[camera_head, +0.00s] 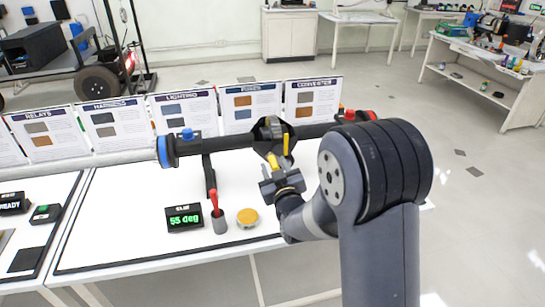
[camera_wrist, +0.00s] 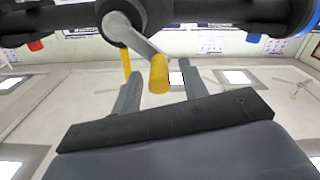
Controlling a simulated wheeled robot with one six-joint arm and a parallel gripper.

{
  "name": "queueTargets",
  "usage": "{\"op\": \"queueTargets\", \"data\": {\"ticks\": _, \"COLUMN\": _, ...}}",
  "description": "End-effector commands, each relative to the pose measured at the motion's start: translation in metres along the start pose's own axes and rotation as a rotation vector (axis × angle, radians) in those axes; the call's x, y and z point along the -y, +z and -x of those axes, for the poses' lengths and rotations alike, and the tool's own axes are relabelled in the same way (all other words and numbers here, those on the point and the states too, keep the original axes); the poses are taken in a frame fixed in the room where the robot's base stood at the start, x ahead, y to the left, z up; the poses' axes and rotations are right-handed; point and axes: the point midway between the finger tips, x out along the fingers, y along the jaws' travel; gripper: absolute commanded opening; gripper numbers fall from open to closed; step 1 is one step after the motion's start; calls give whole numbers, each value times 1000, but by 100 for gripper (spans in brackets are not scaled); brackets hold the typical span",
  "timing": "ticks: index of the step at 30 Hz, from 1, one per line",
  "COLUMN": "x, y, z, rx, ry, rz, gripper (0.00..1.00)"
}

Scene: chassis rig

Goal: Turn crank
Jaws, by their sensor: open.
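The crank has a grey arm (camera_wrist: 134,38) on a dark round hub (camera_head: 268,130), set on a long horizontal bar. Its yellow handle (camera_wrist: 159,74) shows at the end of the arm, and it also shows in the head view (camera_head: 273,162). My gripper (camera_head: 279,177) is open just below the handle. In the wrist view, its two fingers (camera_wrist: 160,72) appear on either side of the handle. I cannot tell whether they touch it. A small display (camera_head: 185,218) reads "55 deg" in green.
A dark post (camera_head: 209,172) stands under the bar. Several upright cards, including the lighting card (camera_head: 185,112), line the back.

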Motion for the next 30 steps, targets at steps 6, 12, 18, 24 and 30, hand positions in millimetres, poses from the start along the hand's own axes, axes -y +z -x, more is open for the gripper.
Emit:
{"op": "queueTargets", "data": {"ticks": 6, "x": 0, "y": 0, "z": -27, "rx": 1, "ry": 0, "rz": 0, "gripper": 41}}
{"op": "queueTargets", "data": {"ticks": 12, "x": 0, "y": 0, "z": -36, "rx": 1, "ry": 0, "rz": 0, "gripper": 41}}
{"op": "queueTargets", "data": {"ticks": 18, "x": 0, "y": 0, "z": -36, "rx": 1, "ry": 0, "rz": 0, "gripper": 41}}
{"op": "queueTargets", "data": {"ticks": 24, "x": 0, "y": 0, "z": -36, "rx": 1, "ry": 0, "rz": 0, "gripper": 28}}
{"op": "queueTargets", "data": {"ticks": 30, "x": 0, "y": 0, "z": -36, "rx": 1, "ry": 0, "rz": 0, "gripper": 12}}
